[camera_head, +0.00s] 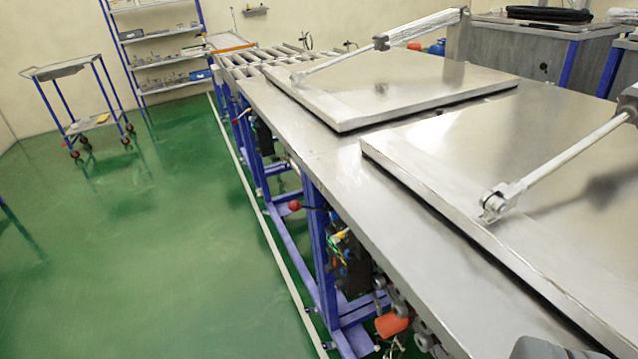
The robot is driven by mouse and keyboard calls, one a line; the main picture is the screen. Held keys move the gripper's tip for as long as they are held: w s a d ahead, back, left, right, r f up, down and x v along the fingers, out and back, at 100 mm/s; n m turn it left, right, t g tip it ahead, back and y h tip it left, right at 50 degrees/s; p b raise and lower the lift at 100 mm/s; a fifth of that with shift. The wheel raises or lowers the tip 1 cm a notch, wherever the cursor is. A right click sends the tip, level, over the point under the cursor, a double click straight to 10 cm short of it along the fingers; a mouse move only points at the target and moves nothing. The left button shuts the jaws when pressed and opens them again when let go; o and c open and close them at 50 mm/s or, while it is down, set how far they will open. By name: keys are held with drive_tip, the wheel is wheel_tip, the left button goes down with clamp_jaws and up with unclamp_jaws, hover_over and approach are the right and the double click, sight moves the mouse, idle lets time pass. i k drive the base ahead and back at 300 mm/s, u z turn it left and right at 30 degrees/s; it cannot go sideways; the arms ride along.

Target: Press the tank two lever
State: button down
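A lever with a red ball knob (294,205) sticks out to the left from under the near side of the steel bench (400,235). Farther along the same side, a second small lever (241,115) shows by a dark valve block (263,137). No label shows which lever belongs to tank two. Two flat steel lids, the far one (390,88) and the near one (520,165), lie shut on the bench. A dark grey piece (552,349) at the bottom edge looks like part of my gripper. Its fingers are not visible, and it is well apart from both levers.
Valves and tubes (345,255) and an orange part (391,325) hang below the bench edge. Blue legs (318,240) stand beneath. Green floor (150,240) is free on the left. A trolley (85,95) and shelves (160,45) stand at the back.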

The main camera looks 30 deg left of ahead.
sight(294, 205)
drive_tip(key=u, duration=0.55)
drive_tip(key=i, duration=1.2)
drive_tip(key=u, duration=0.3)
